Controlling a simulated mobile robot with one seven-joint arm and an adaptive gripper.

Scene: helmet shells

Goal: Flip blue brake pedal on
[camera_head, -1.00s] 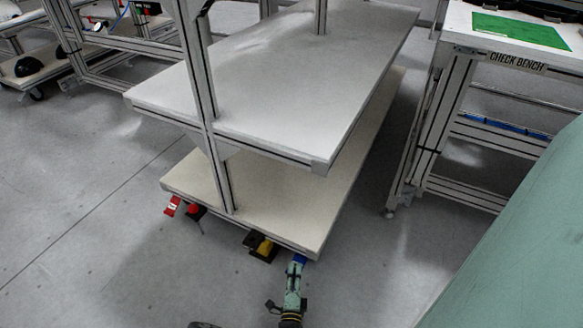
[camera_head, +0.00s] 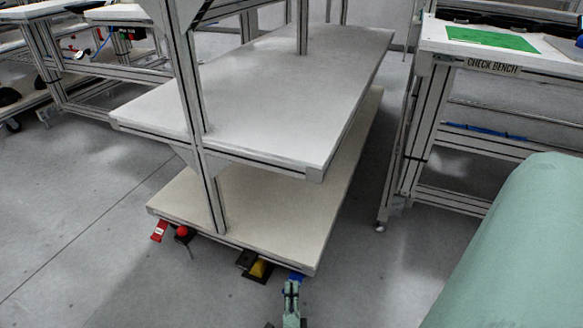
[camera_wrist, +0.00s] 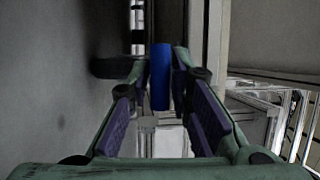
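The blue brake pedal (camera_head: 296,276) is small in the head view, at the right end of the lower shelf's front edge. In the wrist view, the blue pedal (camera_wrist: 160,78) appears as an upright blue strip between my fingertips. My gripper (camera_head: 291,285) is at the pedal in the head view, coming from below. In the wrist view, my gripper (camera_wrist: 160,70) has its two fingers apart, one on each side of the pedal, with narrow gaps showing. Whether the fingertips reach past the pedal is unclear. The pedal's mount is hidden.
A black-and-yellow device (camera_head: 254,265) sits just left of the pedal. A red button (camera_head: 182,231) and a red tag (camera_head: 160,230) hang farther left. The two-level rack (camera_head: 255,112) stands above. A check bench (camera_head: 490,62) is at the right. Front floor is open.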

